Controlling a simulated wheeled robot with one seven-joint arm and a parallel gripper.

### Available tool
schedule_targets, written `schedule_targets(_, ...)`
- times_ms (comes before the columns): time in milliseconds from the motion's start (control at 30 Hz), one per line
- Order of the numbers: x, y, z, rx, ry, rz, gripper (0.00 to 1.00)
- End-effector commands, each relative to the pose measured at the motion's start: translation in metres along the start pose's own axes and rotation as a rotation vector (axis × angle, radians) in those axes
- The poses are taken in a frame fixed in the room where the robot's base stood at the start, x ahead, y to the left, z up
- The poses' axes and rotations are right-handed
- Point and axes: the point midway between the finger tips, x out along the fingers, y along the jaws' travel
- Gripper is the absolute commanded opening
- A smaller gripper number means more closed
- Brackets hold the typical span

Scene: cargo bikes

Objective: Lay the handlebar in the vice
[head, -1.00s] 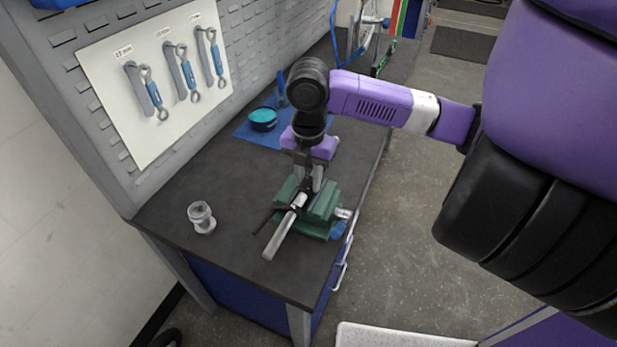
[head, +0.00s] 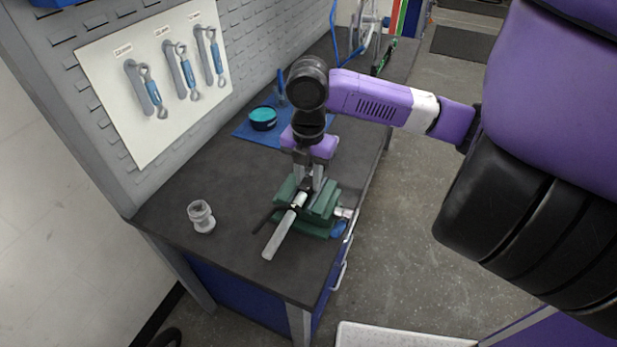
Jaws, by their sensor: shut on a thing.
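The green vice (head: 321,211) stands on the dark workbench near its right front edge. The handlebar (head: 277,237) is a silver bar with a dark part, and its near end sticks out toward the front of the bench. My gripper (head: 306,186) points down over the vice and is shut on the handlebar. The handlebar lies at the top of the vice, at jaw height. My gripper hides its far part, and I cannot tell whether it rests on the vice or how wide the jaws stand.
A clear jar-like object (head: 201,217) stands on the bench to the left. A teal and black round tin (head: 263,118) sits on a blue mat (head: 243,133) farther back. A tool board with wrenches (head: 160,85) is on the wall.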

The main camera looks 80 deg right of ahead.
Motion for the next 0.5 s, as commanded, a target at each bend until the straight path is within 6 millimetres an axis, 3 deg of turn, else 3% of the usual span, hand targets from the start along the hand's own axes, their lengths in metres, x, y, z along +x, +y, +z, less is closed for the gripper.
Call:
schedule_targets(467, 0.0020, 0.0001, 0.0001, 0.000, 0.000, 0.000, 0.00)
schedule_targets(500, 0.0020, 0.0001, 0.0001, 0.000, 0.000, 0.000, 0.29)
